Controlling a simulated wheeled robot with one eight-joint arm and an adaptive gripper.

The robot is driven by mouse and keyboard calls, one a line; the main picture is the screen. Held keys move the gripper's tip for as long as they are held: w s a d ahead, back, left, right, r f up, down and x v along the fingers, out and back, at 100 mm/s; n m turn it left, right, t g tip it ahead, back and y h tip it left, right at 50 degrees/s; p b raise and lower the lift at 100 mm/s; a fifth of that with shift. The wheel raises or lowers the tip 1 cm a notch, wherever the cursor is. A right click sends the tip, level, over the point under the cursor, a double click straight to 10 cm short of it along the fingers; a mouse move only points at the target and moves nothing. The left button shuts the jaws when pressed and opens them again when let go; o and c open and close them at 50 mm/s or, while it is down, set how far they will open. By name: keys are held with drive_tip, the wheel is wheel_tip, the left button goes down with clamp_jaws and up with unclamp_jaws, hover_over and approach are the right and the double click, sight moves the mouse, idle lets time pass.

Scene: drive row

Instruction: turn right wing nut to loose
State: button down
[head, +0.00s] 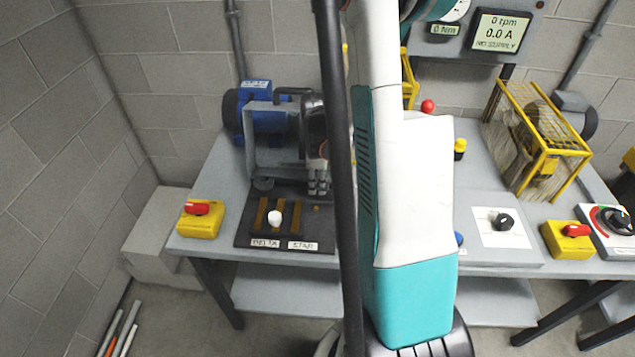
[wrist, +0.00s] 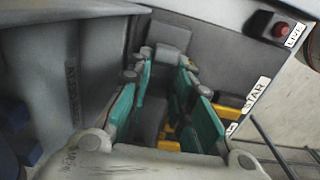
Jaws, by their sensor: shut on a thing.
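My gripper (head: 318,183) reaches down beside the grey motor frame on the left bench, just behind the dark DELTA/STAR plate (head: 292,228). In the wrist view its teal fingers (wrist: 162,70) point away from the camera, with the tips close to grey metal. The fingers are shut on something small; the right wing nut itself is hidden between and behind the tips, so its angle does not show. A dark round knob-like piece (head: 263,184), perhaps the left wing nut, sits to the left at the foot of the frame.
A blue motor (head: 262,112) stands behind. A yellow box with a red switch (head: 201,219) is at the bench's left end. A white-knobbed lever (head: 274,218) rises from the plate. A yellow cage (head: 543,135) stands right. My arm hides the middle.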

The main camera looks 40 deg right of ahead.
sight(317, 184)
drive_tip(key=c, duration=1.4)
unclamp_jaws()
drive_tip(key=shift+c, duration=0.2)
wheel_tip(317, 184, up, 12)
